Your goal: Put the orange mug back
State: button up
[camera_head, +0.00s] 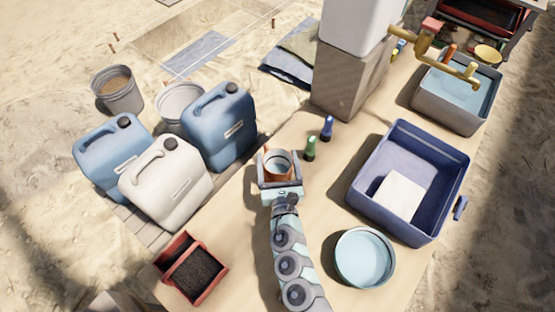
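An orange mug (278,152) stands upright on the light table top, near the middle of the view. My gripper (279,168) is at the mug, with one finger on its left side and one on its right. The mug's near side is hidden by the gripper. I cannot tell whether the fingers touch the mug or only stand around it.
A green bottle (310,148) and a blue bottle (327,128) stand just right of the mug. A blue bin (455,190) with a white block and a round dish (364,258) lie further right. Jerrycans (165,180) stand left, and a red box (192,270) lies front left.

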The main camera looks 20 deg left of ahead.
jog(key=shift+o, duration=1.2)
jog(key=shift+r+p, duration=0.35)
jog(key=v, duration=1.2)
jog(key=shift+f, duration=0.25)
